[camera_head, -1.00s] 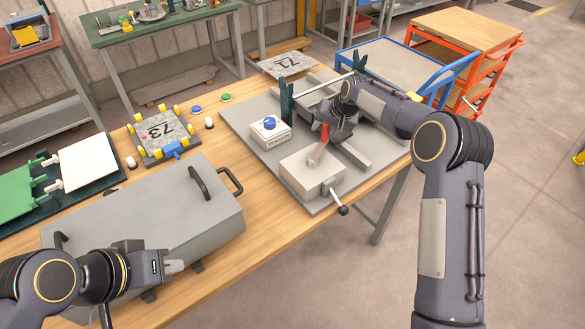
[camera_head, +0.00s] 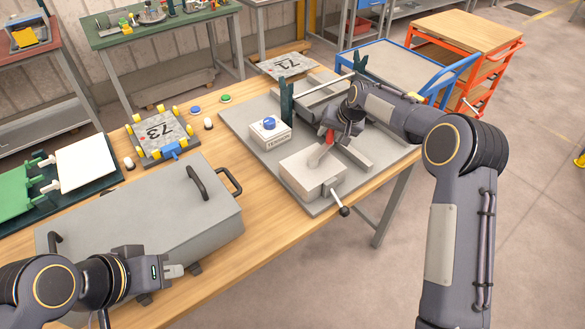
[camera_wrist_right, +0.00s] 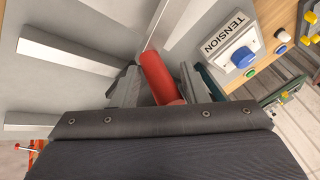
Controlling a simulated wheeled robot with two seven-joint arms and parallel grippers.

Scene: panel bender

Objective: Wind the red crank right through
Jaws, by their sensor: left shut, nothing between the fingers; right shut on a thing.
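The red crank handle (camera_head: 329,136) stands on a pale crank arm (camera_head: 318,155) at the top of a light grey box (camera_head: 305,178) on the bender's grey base plate. The crank arm points up and to the right in the head view. My right gripper (camera_head: 335,135) is shut on the red handle, reaching it from the far right. In the right wrist view the red handle (camera_wrist_right: 160,76) lies between the two fingers of the right gripper (camera_wrist_right: 157,85). My left gripper (camera_head: 174,271) is shut and empty, beside the front of the large grey case.
A white tension box (camera_head: 270,135) with a blue knob stands left of the crank. A black-knobbed lever (camera_head: 343,211) sticks out at the front. A grey case (camera_head: 140,215) with black handles fills the near left. Plate 73 (camera_head: 160,132) lies behind it.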

